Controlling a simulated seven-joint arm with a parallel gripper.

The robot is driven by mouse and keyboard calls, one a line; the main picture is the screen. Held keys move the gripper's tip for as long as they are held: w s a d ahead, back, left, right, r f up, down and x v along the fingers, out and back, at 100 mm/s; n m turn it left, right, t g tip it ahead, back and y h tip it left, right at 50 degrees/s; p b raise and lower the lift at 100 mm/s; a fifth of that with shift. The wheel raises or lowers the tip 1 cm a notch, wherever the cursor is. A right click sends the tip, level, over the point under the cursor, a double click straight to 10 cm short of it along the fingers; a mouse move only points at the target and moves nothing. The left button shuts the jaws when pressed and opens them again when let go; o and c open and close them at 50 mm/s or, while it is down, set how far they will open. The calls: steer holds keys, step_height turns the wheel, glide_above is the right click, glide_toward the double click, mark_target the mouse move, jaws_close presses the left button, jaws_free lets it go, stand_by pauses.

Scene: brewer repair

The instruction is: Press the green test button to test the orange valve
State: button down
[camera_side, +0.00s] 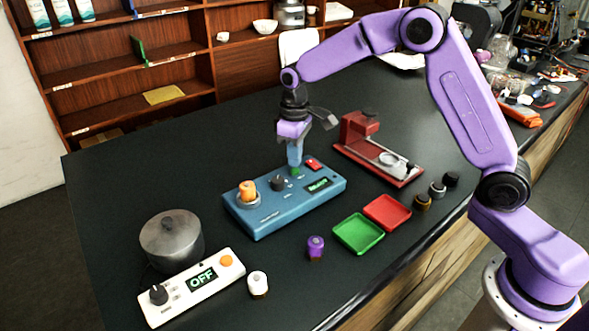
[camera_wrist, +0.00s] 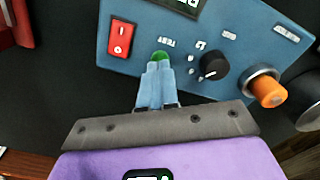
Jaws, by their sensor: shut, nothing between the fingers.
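The blue test box (camera_side: 285,213) stands on the dark table. The orange valve (camera_side: 248,186) sits upright in the round socket at its left end; it also shows in the wrist view (camera_wrist: 268,92). My gripper (camera_side: 295,165) is shut and points down over the far side of the box. In the wrist view its closed fingertips (camera_wrist: 158,67) are at the green test button (camera_wrist: 161,56) and partly cover it. I cannot tell whether they press it. A lit display (camera_side: 318,184), a black knob (camera_wrist: 214,66) and a red switch (camera_wrist: 121,37) are on the box.
A red device (camera_side: 362,128) stands behind right. A green tray (camera_side: 358,234) and red tray (camera_side: 388,212) lie in front. Loose purple (camera_side: 316,248) and white (camera_side: 258,284) capped parts stand nearby, with several others at right. A pot (camera_side: 172,240) sits beside a white OFF panel (camera_side: 195,290).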

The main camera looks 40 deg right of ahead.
mark_target(295, 170)
steer(key=shift+f, duration=0.95)
stand_by(0.3)
steer(key=shift+r, duration=2.2)
steer(key=shift+r, duration=3)
steer(key=s+n, duration=0.5)
steer(key=s, duration=2.3)
steer(key=s+d+f+n, duration=0.1)
steer(key=s+d, duration=0.3)
steer(key=s, duration=0.5)
steer(key=shift+d+f+n, duration=0.25)
steer(key=shift+f+n, duration=0.05)
steer(key=shift+f, duration=0.6)
